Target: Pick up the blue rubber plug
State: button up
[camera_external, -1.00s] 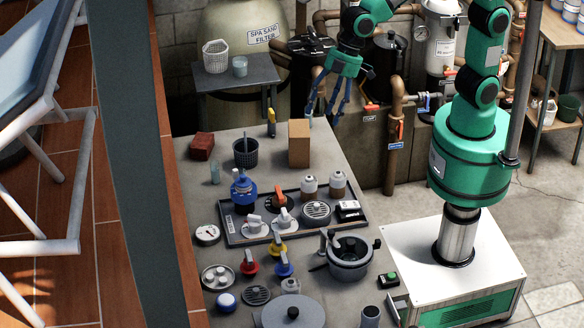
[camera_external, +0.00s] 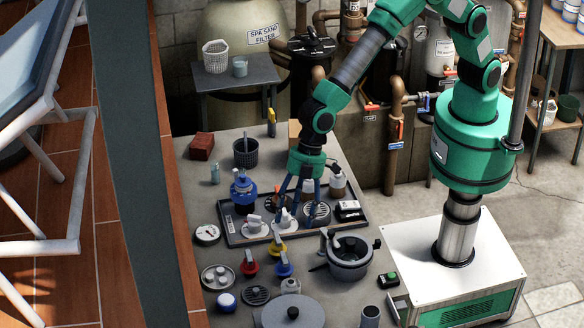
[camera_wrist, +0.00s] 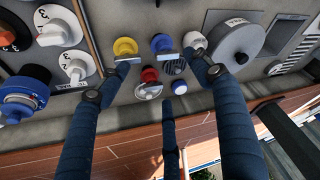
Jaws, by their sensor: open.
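The blue rubber plug (camera_external: 284,267) stands on the grey worktop, right of a similar red plug (camera_external: 249,264) and below a yellow plug (camera_external: 277,247). In the wrist view my gripper's fingers (camera_wrist: 160,80) frame the plugs without touching the blue one.
The dark tray (camera_external: 232,238) holds dials, a blue-capped valve (camera_external: 243,190) and bottles. A grey lidded pot (camera_external: 348,258) stands right of the plugs. A pressure gauge (camera_external: 207,234) and a large grey disc (camera_external: 291,312) lie nearby.

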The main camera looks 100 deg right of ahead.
jog(key=shift+w+a+f, duration=0.2)
jog(key=shift+a+f, duration=0.7)
jog(key=shift+f, duration=0.1)
jog(key=shift+f, duration=0.1)
send_over(284, 270)
jog(key=s+d, duration=0.2)
jog(key=d, duration=0.1)
jog(key=shift+a+f, duration=0.15)
jog(key=shift+f, duration=3.7)
jog(key=shift+x, duration=2.6)
jog(key=c, duration=1.2)
